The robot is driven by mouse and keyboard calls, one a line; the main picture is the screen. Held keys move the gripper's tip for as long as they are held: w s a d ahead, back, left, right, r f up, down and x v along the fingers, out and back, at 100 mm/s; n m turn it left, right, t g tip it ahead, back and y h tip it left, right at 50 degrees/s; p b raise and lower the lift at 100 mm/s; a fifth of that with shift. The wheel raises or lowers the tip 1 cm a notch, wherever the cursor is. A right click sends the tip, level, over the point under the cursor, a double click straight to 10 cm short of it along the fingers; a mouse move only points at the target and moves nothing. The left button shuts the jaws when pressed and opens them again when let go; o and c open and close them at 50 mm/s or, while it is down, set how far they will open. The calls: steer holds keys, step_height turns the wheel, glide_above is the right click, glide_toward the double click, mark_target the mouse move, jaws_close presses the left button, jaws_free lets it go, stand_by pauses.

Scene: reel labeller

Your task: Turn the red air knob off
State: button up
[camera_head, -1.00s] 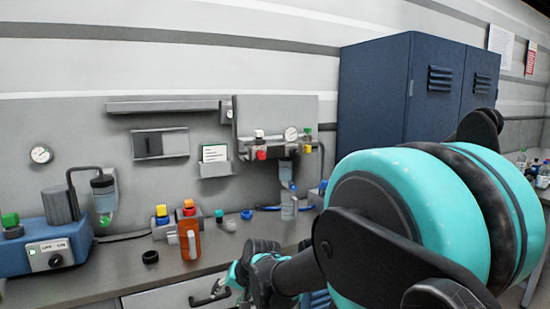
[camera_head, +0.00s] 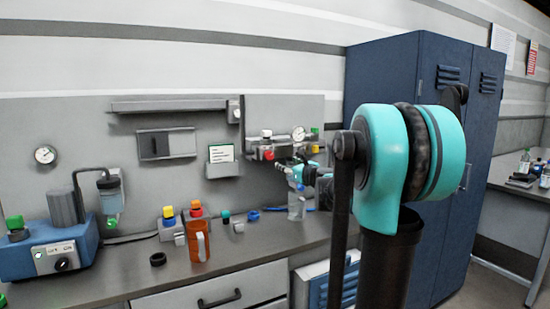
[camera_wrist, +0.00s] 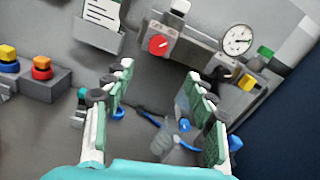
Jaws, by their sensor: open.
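The red air knob (camera_head: 268,155) sits on the air unit on the back wall panel, below a white-capped fitting. In the wrist view the red knob (camera_wrist: 158,45) faces me, upper middle, just beyond and between the fingertips. My gripper (camera_wrist: 160,72) is open and empty, with green-padded fingers on both sides. In the head view my gripper (camera_head: 284,168) is small, in front of the wall unit, just below and right of the knob. No contact with the knob shows. The fingertips are hard to make out in the head view.
A pressure gauge (camera_wrist: 237,39) and a yellow knob (camera_wrist: 246,82) sit right of the red knob. A card holder (camera_head: 221,168) is at its left. A clear bottle (camera_head: 297,204) stands on the bench below. A blue cabinet (camera_head: 425,75) stands to the right.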

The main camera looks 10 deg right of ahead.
mark_target(270, 156)
steer(key=x, duration=1.5)
steer(key=shift+w+a+f, duration=0.1)
steer(key=shift+w+a, duration=0.1)
steer(key=shift+a, duration=0.05)
steer(key=c, duration=1.2)
steer(key=shift+o, duration=0.2)
